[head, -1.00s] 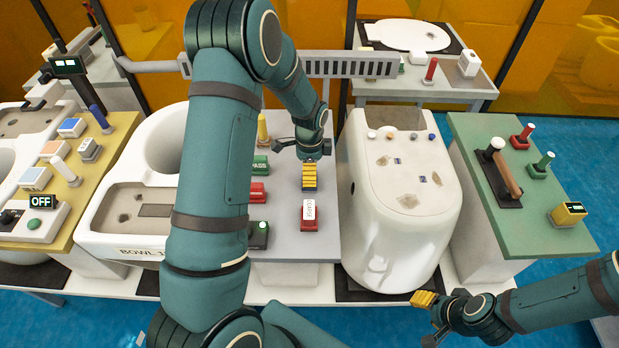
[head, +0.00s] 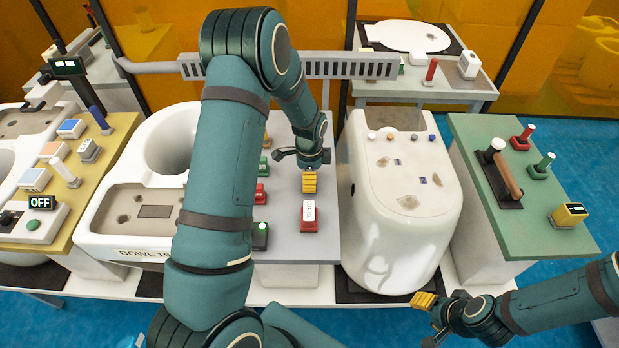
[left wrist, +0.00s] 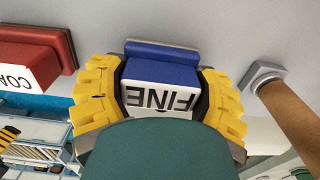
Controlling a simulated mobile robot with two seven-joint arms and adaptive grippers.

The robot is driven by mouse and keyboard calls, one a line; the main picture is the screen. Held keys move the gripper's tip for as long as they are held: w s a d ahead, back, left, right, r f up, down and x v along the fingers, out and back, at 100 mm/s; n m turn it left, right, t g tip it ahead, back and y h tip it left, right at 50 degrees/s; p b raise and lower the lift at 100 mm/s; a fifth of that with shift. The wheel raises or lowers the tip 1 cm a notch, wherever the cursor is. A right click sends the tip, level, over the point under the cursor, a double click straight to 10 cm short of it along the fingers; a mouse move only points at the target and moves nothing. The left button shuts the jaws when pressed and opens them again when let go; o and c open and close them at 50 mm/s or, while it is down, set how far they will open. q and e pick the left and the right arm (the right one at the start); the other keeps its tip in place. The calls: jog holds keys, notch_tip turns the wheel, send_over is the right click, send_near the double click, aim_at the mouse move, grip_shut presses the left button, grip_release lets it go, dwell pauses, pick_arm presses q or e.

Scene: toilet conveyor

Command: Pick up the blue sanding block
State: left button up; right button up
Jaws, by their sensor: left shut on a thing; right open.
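The blue sanding block (left wrist: 160,72), with a white face marked "FINE", sits between the yellow fingers of my left gripper (left wrist: 160,95) in the left wrist view. The fingers press on both its sides. In the head view my left gripper (head: 309,181) is over the middle grey table, and its fingers and wrist hide the block. I cannot tell whether the block touches the tabletop. My right gripper (head: 424,300) is open, low at the right, in front of the white toilet tank and away from the block.
A red block marked "COARSE" (head: 309,217) lies just in front of my left gripper. Green and red blocks (head: 261,194) stand to its left, partly behind my arm. A white toilet bowl (head: 125,210) is at left, a white tank piece (head: 405,215) at right. A wooden handle (left wrist: 290,115) stands beside the gripper.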

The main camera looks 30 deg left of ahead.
pick_arm(q)
jog(key=shift+r, duration=0.1)
notch_tip(320, 180, up, 10)
jog(key=shift+f+p, duration=0.1)
jog(key=shift+p, duration=0.35)
jog(key=o, duration=0.6)
jog(key=c, duration=0.4)
